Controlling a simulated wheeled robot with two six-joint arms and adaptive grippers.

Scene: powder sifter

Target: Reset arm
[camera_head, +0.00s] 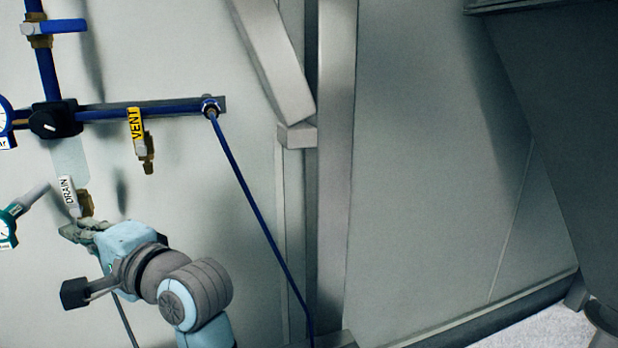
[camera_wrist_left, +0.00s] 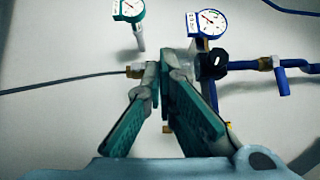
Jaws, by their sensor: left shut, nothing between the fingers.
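My left gripper (camera_head: 76,231) is at the lower left of the head view, just below the valve tagged DRAIN (camera_head: 69,195). Its fingers come together and hold nothing. In the left wrist view the fingertips of the left gripper (camera_wrist_left: 168,72) meet in front of the pipework, and they hide part of the pipe and fitting behind them. I cannot tell whether they touch the drain fitting. My right gripper is in neither view.
A blue pipe (camera_head: 150,107) with a yellow VENT tag (camera_head: 135,124) and a black knob (camera_head: 50,123) runs along the pale wall. A green gauge (camera_wrist_left: 129,8) and a blue gauge (camera_wrist_left: 207,22) are close by. A thin blue line (camera_head: 255,205) slopes down beside a metal post (camera_head: 335,160).

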